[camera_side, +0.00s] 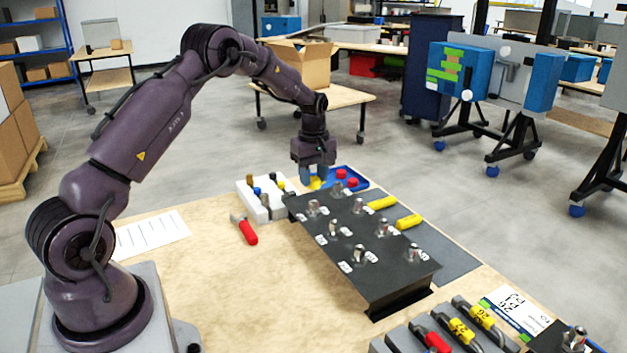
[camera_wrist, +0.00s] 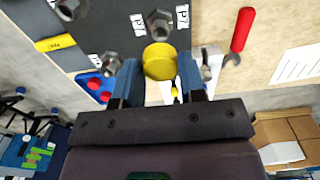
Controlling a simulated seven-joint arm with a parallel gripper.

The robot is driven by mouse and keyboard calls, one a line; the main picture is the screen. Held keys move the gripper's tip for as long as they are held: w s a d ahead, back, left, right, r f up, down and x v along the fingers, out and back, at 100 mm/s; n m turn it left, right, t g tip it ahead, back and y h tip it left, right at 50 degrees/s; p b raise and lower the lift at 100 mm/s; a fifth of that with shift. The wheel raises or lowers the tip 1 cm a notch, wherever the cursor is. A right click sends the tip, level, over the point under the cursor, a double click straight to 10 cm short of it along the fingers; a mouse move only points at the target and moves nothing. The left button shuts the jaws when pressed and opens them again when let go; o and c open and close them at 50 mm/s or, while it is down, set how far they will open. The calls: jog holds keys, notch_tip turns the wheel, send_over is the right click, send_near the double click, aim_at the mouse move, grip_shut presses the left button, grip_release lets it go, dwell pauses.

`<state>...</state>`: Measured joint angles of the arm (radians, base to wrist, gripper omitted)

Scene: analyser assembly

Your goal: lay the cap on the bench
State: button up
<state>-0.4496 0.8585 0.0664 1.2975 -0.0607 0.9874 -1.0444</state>
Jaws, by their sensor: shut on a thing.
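A yellow cap (camera_wrist: 159,61) sits between the two blue fingers of my gripper (camera_wrist: 158,72) in the wrist view, and the gripper is shut on it. In the side view my gripper (camera_side: 317,177) points down, with the yellow cap (camera_side: 316,184) at its fingertips, near the far left end of the black raised plate (camera_side: 385,272). I cannot tell the exact gap between the cap and what lies below it. The wooden bench (camera_side: 215,300) has a wide bare area in front of the plate and to its left.
Several metal fittings (camera_side: 358,253) stand up from the plate. A blue tray (camera_side: 358,176) with red caps lies behind the gripper; a white block (camera_side: 262,205) with small parts is to its left. A red-handled wrench (camera_side: 247,231) lies on the bench. Yellow-handled tools (camera_side: 408,221) lie behind the plate.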

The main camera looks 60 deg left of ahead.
jog(key=shift+r, duration=0.45)
